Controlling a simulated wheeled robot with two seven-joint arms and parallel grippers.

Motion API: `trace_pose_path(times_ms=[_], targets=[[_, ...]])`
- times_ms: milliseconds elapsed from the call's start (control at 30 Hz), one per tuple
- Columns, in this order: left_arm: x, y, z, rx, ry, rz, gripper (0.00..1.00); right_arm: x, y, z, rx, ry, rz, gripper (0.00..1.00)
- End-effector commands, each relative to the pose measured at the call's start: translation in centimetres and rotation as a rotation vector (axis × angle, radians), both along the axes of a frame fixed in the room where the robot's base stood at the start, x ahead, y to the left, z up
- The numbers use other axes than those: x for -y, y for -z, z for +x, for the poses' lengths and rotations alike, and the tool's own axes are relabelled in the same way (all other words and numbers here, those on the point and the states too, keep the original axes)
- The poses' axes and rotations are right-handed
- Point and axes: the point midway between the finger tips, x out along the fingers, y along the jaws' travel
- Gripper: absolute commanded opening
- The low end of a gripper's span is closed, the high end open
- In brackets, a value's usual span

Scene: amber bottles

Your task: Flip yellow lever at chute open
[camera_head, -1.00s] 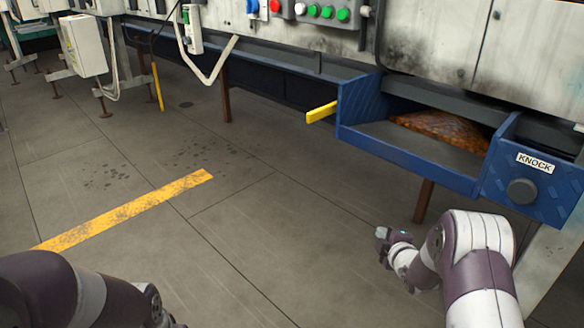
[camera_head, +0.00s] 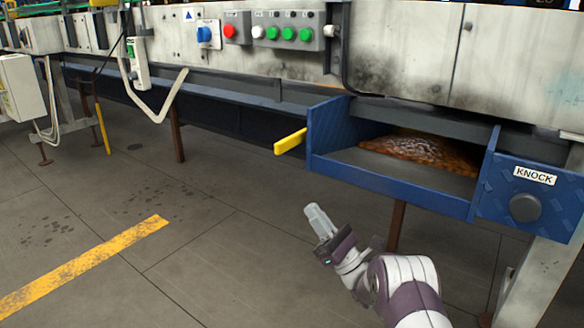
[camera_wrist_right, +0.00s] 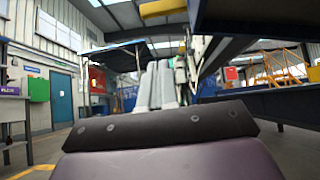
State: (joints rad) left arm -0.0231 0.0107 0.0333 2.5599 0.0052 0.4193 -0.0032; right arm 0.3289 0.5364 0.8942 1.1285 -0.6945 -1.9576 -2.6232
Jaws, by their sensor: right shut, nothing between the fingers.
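The yellow lever (camera_head: 290,141) sticks out to the left from the left side wall of the blue chute (camera_head: 390,187). In the head view my right gripper (camera_head: 313,212) is below the lever and a little to its right, apart from it. Its fingers are together and empty, pointing up and to the left. In the right wrist view the gripper fingers (camera_wrist_right: 158,85) also show close together, with nothing between them. A yellow piece (camera_wrist_right: 163,8) shows at the top of that view; it may be the lever. My left gripper is out of view.
A brown mass (camera_head: 420,151) lies in the chute. A panel marked KNOCK with a round knob (camera_head: 525,208) is at the chute's right. A control box with coloured buttons (camera_head: 289,33) is above. The floor left of my right arm is clear, with a yellow stripe (camera_head: 85,265).

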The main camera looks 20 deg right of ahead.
Motion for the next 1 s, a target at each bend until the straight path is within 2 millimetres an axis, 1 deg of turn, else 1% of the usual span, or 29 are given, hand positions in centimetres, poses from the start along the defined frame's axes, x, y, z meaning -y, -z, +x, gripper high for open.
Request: trace_pose_path(times_ms=[33, 167, 433, 600, 700, 800, 1000], targets=[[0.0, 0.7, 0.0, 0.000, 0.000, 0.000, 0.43, -0.3, -0.2, 0.3, 0.005, -0.001, -0.002, 0.00], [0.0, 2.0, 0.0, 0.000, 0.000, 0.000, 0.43, -1.5, -1.8, 1.8, 0.005, -0.001, -0.002, 0.00], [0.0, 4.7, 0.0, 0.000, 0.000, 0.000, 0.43, -4.0, -6.0, 5.0, 0.004, -0.002, 0.001, 0.00], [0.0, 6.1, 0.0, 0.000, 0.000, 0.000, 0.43, -4.0, -8.8, 5.1, 0.003, 0.000, 0.001, 0.00], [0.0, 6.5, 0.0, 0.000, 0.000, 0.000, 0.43, -4.0, -9.7, 5.1, 0.001, 0.000, 0.001, 0.00], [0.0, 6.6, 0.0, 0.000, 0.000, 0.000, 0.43, -4.0, -10.3, 5.1, 0.001, -0.001, 0.002, 0.00], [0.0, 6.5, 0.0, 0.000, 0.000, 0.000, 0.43, -4.0, -10.5, 5.1, -0.001, -0.001, 0.002, 0.00]])
